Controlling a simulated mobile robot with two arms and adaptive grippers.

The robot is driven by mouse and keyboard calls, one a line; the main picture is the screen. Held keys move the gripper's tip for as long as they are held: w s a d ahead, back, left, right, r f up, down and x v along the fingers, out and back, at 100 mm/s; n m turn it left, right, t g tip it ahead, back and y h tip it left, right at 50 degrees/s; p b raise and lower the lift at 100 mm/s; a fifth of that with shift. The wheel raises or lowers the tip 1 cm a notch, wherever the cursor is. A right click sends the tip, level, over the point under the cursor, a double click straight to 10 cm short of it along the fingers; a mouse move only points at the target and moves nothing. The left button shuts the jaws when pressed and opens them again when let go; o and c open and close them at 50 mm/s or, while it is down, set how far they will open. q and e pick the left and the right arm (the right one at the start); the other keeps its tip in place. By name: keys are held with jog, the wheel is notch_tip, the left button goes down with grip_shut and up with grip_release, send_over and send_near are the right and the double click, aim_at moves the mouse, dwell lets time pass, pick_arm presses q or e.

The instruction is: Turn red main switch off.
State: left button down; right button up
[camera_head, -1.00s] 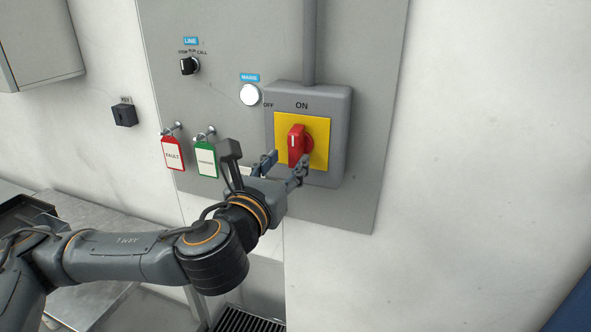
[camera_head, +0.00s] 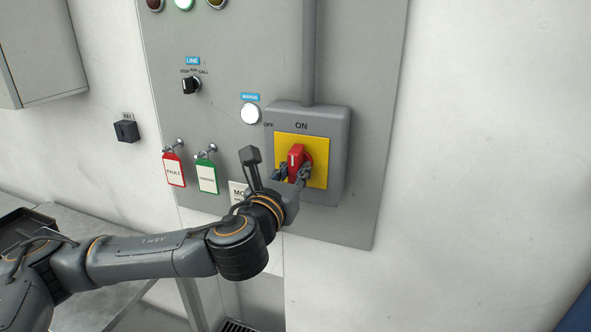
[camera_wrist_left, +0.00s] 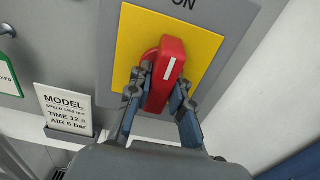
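The red main switch (camera_head: 295,155) is a rotary handle on a yellow plate (camera_head: 318,150) in a grey box on the wall panel. Its white mark points up, roughly toward the ON label (camera_head: 301,126). The OFF label (camera_head: 268,125) is at the upper left. My left gripper (camera_head: 292,174) reaches in from below with one finger on each side of the handle. In the left wrist view, the fingertips (camera_wrist_left: 163,86) close against both sides of the red handle (camera_wrist_left: 172,53). The fingers hide part of its lower sides. My right gripper is not in view.
A round white MAINS lamp (camera_head: 250,114) and a black LINE selector (camera_head: 191,86) are on the panel. A red-framed FAULT tag (camera_head: 174,170) and a green-framed tag (camera_head: 207,177) hang at left.

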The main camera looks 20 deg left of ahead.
pick_arm(q)
jog(key=shift+n, duration=0.3)
jog(key=n, duration=0.3)
jog(key=shift+d+f+n, duration=0.1)
jog(key=shift+n, duration=0.3)
jog(key=n, duration=0.9)
jog(key=shift+d+r+n+p, duration=0.1)
jog(key=shift+r+n+p, duration=0.1)
jog(key=shift+n+p, duration=0.5)
jog(key=shift+n, duration=1.5)
jog(key=c, duration=1.2)
grip_release()
jog(key=shift+s, duration=0.1)
